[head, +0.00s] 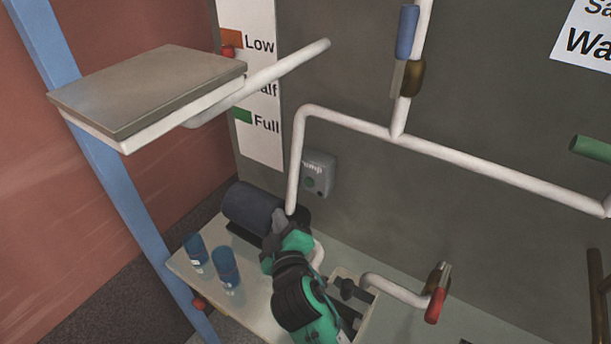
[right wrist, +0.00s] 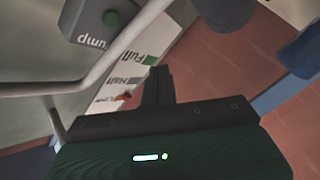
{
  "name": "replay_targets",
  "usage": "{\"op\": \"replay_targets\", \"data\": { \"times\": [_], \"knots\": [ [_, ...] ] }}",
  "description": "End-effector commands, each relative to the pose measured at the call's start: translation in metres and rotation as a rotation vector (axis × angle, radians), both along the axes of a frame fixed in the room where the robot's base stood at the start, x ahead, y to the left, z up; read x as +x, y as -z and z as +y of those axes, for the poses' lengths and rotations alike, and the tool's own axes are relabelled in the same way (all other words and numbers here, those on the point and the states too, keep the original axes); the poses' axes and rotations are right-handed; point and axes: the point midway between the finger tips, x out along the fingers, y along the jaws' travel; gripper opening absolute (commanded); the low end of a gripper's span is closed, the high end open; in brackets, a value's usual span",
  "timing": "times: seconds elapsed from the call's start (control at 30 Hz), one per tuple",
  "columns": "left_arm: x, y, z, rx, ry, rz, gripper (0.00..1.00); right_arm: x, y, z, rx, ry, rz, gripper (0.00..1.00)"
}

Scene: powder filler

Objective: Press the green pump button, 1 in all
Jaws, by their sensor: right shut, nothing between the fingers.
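My right gripper (head: 279,216) is shut and empty. It is in front of and below the pump box, apart from the button, close to the dark pump cylinder. In the right wrist view its closed fingers (right wrist: 157,82) point up, to the right of the button. My left gripper does not show.
A white pipe (head: 296,160) runs down just left of the pump box. The dark pump cylinder (head: 250,208) and two blue cups (head: 226,268) are on the bench (head: 255,296). A grey-topped shelf (head: 150,85) is at upper left. A red-handled valve (head: 436,300) is at right.

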Motion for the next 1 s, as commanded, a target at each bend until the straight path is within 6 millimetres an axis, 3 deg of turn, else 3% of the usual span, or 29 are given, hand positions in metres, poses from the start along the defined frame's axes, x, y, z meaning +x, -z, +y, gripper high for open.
{"op": "replay_targets", "data": {
  "times": [0.2, 0.53, 1.0],
  "knots": [
    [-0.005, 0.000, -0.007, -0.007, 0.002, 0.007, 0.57, 0.001, 0.000, -0.001, 0.000, 0.000, 0.000, 0.00],
    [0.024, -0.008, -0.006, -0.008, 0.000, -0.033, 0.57, 0.028, -0.001, -0.020, -0.002, 0.001, -0.001, 0.00],
    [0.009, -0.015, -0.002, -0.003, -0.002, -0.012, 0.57, 0.069, 0.000, -0.050, 0.000, 0.000, 0.000, 0.00]
  ]
}}
